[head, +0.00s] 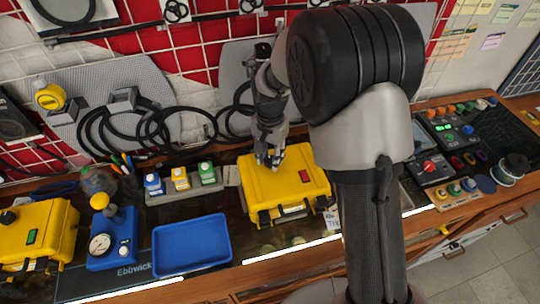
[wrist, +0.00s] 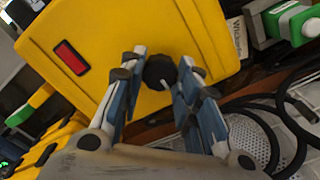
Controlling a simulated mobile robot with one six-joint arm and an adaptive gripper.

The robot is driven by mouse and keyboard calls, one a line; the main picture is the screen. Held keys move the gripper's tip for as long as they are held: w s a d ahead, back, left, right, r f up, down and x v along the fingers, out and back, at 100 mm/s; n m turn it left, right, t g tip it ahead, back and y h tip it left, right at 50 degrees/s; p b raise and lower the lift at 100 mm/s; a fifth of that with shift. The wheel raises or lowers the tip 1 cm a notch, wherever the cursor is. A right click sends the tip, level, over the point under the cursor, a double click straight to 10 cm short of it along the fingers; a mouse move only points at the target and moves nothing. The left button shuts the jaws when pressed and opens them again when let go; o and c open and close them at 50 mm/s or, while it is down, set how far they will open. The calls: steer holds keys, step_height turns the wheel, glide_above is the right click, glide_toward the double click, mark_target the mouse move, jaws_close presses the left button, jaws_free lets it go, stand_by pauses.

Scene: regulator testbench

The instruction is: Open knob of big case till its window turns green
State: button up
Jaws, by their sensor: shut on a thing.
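A yellow case (head: 290,188) stands on the bench in the middle of the head view. Its window (head: 304,175) is red, and it also shows red in the wrist view (wrist: 71,57). A dark round knob (wrist: 158,72) sits on the same yellow face (wrist: 110,25) in the wrist view. My gripper (head: 268,160) is over the left part of the case, and its two fingers (wrist: 158,75) are closed on the knob from both sides.
Another yellow case (head: 45,225) with a green window (head: 31,236) stands at the far left. A blue gauge unit (head: 113,240) and an empty blue tray (head: 192,245) lie between the cases. Small bottles (head: 180,179) stand behind the tray. A control panel (head: 445,140) is at the right.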

steer(key=shift+c, duration=1.1)
steer(key=shift+n, duration=0.4)
steer(key=n+p, duration=0.1)
steer(key=n, duration=0.2)
steer(key=shift+n+p, duration=0.3)
steer(key=shift+p, duration=0.05)
steer(key=n+p, duration=0.1)
steer(key=n, duration=0.3)
steer(key=shift+n, duration=0.3)
steer(key=n+p, duration=0.1)
steer(key=n, duration=0.3)
steer(key=shift+n, duration=0.3)
steer(key=shift+n+p, duration=0.3)
steer(key=shift+n, duration=1.9)
